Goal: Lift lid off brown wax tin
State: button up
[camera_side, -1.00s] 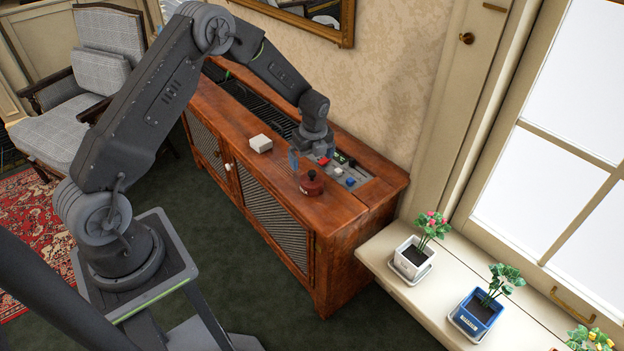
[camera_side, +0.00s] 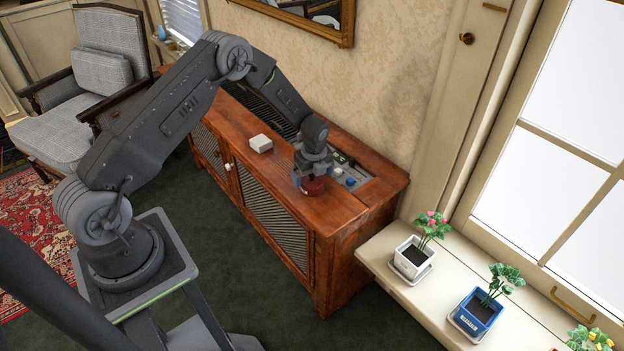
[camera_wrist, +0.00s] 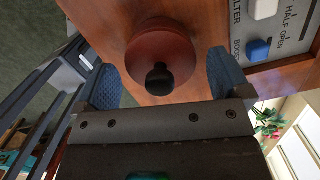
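The brown wax tin (camera_side: 313,187) stands on the wooden cabinet top near its front edge. In the wrist view it is a round red-brown tin (camera_wrist: 160,45) with a dark knob on its lid. My gripper (camera_wrist: 163,68) is open, with a blue finger pad on each side of the lid knob and a visible gap to both. In the side view my gripper (camera_side: 313,173) is right above the tin and hides much of its top. The lid is on the tin.
A small white box (camera_side: 261,143) sits on the cabinet top (camera_side: 345,208) to the left. A grey control panel (camera_side: 362,183) with coloured buttons lies behind the tin. Its lettering and a blue button (camera_wrist: 258,50) show in the wrist view. Potted plants (camera_side: 411,254) stand on the sill at right.

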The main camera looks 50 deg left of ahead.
jog(key=c, duration=0.8)
jog(key=shift+o, duration=0.2)
jog(key=shift+r, duration=0.5)
jog(key=r, duration=0.3)
jog(key=shift+s+a+r, duration=0.25)
jog(key=shift+a+r, duration=0.05)
jog(key=shift+r, duration=0.1)
jog(key=s+a+r, duration=0.6)
jog(key=s+a, duration=0.1)
send_over(333, 207)
jog(key=f, duration=0.9)
jog(key=shift+d+f, duration=0.2)
jog(key=shift+f, duration=2.15)
